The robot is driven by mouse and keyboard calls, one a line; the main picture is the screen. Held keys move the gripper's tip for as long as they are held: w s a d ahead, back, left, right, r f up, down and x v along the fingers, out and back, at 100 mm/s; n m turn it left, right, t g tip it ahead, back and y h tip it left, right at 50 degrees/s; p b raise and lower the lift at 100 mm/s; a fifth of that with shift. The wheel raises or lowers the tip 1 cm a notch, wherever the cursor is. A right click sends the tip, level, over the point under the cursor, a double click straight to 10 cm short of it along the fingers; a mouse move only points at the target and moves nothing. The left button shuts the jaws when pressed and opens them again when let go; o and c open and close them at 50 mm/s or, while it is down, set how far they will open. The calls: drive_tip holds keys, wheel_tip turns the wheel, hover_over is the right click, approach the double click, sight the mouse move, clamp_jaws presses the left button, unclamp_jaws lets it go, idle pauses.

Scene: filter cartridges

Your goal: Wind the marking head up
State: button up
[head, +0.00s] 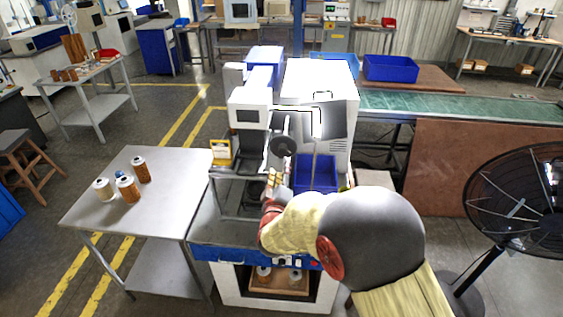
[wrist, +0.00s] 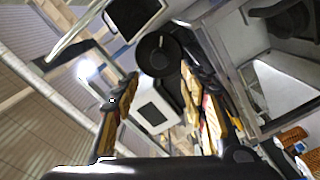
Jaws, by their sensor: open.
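The marking machine (head: 248,115) is a white unit with a dark screen, standing beyond my gripper on a blue-fronted bench. A dark round handwheel (head: 283,146) is on its front, and it also shows in the wrist view (wrist: 158,52) as a black disc with a small centre hub. My gripper (head: 273,178) is just below the handwheel in the head view. In the wrist view my gripper (wrist: 155,88) has its two fingers apart, with the wheel beyond and between the tips. Nothing is held. I cannot tell whether a finger touches the wheel.
A blue bin (head: 315,174) sits right of the wheel. A yellow-framed box (head: 221,152) is left of the machine. A black fan (head: 520,205) stands at right. A green conveyor (head: 450,106) runs behind.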

drive_tip(key=shift+s, duration=1.4)
drive_tip(key=shift+f, duration=0.1)
